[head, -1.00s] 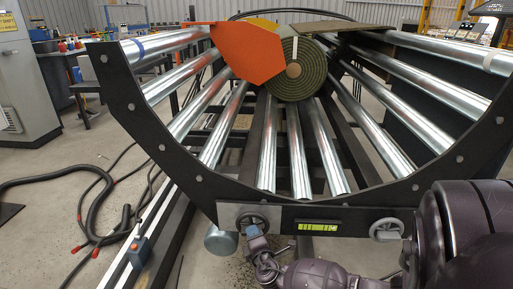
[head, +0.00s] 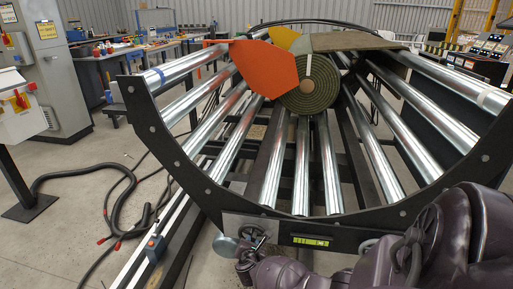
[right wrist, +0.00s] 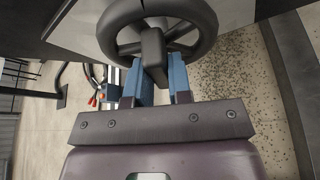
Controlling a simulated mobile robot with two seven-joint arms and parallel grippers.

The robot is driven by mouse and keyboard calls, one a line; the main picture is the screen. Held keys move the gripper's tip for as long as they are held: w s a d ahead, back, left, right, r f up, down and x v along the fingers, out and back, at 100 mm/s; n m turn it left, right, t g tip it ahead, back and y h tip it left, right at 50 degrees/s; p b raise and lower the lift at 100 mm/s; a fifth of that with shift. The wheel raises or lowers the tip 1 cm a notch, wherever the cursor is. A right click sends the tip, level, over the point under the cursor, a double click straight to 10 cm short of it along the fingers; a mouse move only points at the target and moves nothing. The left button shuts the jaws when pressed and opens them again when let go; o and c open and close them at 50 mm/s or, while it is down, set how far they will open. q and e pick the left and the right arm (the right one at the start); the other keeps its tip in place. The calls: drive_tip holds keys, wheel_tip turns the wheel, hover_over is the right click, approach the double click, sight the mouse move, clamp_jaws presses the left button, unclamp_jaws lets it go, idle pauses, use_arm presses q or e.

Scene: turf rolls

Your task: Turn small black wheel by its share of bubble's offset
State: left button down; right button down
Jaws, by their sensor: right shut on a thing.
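The small black wheel (head: 255,235) is mounted on the front plate below the curved frame, left of the bubble level. My right gripper (right wrist: 162,82) is shut on the wheel's dark knob (right wrist: 153,50), with a blue finger on each side. The wheel's round rim and spokes (right wrist: 205,22) fill the top of the right wrist view. In the head view my right gripper (head: 245,257) is at the wheel's lower left and partly covers it. The bubble level (head: 311,241) shows a yellow-green vial; its bubble is too small to place surely. My left gripper is not in view.
A green turf roll (head: 312,84) lies on the metal rollers beside an orange plate (head: 262,67). Black hoses (head: 122,205) lie on the floor at left.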

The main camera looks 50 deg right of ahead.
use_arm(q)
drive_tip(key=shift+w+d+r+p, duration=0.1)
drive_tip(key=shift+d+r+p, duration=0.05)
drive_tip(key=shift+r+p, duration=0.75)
use_arm(e)
drive_tip(key=shift+w+a+n+g+h, duration=0.15)
drive_tip(key=shift+n+g+h, duration=0.55)
drive_tip(key=shift+n+g, duration=0.95)
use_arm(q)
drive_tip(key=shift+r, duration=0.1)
use_arm(e)
drive_tip(key=shift+n+t, duration=0.35)
drive_tip(key=shift+n, duration=0.1)
drive_tip(key=c, duration=1)
unclamp_jaws()
drive_tip(key=shift+c, duration=0.2)
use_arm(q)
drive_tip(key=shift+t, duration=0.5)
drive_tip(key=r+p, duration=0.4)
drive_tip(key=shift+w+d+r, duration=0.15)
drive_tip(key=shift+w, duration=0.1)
use_arm(e)
drive_tip(key=v, duration=1)
drive_tip(key=shift+a+r, duration=0.2)
drive_tip(key=shift+a, duration=0.1)
